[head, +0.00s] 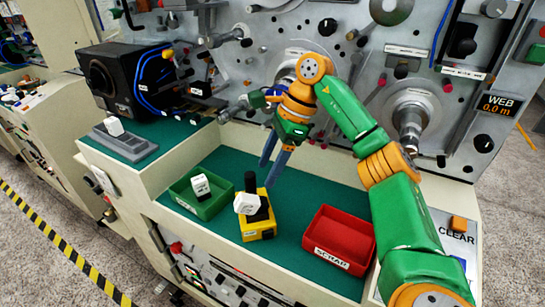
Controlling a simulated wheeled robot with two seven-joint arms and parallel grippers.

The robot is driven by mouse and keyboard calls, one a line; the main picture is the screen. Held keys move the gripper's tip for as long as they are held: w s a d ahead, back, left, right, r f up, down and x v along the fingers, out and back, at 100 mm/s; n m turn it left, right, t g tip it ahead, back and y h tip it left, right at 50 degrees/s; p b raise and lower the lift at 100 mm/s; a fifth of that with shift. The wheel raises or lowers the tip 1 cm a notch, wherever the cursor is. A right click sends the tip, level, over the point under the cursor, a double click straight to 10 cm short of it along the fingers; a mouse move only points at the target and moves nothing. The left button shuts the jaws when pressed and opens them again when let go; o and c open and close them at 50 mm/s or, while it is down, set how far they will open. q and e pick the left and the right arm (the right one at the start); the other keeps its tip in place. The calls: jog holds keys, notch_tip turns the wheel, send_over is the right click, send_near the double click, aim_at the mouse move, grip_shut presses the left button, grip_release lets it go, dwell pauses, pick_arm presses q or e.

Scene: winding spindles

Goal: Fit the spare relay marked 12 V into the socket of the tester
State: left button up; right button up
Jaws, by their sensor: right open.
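My right gripper (271,172) points down over the green worktop, behind the yellow block. Its two blue-grey fingers are apart with nothing visible between them. A white relay-like block (201,187) with dark print stands in the green tray (222,206); its marking is too small to read. A yellow block (258,229) with black upright parts, perhaps the tester, stands right of the tray. A second white block (246,204) is at its top left; I cannot tell whether it is seated. A third white block (114,126) is on the grey device (130,146) at left. My left gripper is not seen.
A red bin (339,240) marked SCRAP stands right of the yellow block. A black box (124,80) with blue cables is at the back left. The machine panel with spindles (409,120) rises behind the worktop.

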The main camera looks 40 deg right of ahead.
jog(key=shift+p+v, duration=0.5)
jog(key=shift+v, duration=1.25)
